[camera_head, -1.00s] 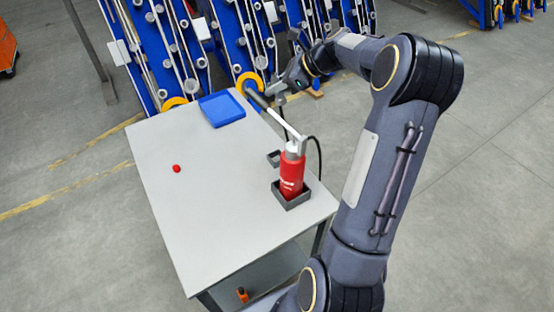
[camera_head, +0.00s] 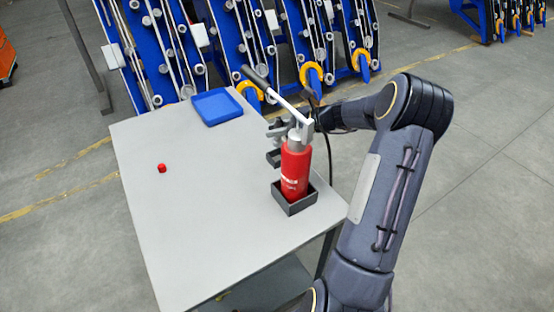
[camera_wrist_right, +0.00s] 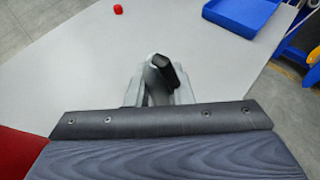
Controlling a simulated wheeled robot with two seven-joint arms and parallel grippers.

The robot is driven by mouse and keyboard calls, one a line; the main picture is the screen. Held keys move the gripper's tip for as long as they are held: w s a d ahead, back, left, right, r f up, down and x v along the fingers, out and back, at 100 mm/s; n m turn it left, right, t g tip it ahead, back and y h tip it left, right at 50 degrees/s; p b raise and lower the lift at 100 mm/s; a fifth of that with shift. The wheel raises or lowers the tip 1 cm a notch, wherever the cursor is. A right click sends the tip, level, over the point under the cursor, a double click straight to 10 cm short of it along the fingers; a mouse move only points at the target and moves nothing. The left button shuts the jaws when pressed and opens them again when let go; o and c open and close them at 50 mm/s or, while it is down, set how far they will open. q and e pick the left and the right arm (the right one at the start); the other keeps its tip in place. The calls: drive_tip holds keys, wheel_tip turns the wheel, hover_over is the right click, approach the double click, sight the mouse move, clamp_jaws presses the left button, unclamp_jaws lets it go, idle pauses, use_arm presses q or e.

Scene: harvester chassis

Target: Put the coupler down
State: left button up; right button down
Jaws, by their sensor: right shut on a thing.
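My left gripper is not in view.
The grey table (camera_head: 200,228) is mostly clear at left and front. A small red cap (camera_head: 162,168) lies on it, and a blue tray (camera_head: 217,107) sits at its back edge. A black hose (camera_head: 329,160) hangs beside the pump. Blue machine frames (camera_head: 240,45) stand behind.

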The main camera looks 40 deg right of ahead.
sight(277, 149)
wheel_tip(277, 149, down, 8)
drive_tip(key=shift+r, duration=0.25)
drive_tip(key=c, duration=1.3)
unclamp_jaws()
drive_tip(key=v, duration=1.2)
drive_tip(key=shift+s, duration=0.1)
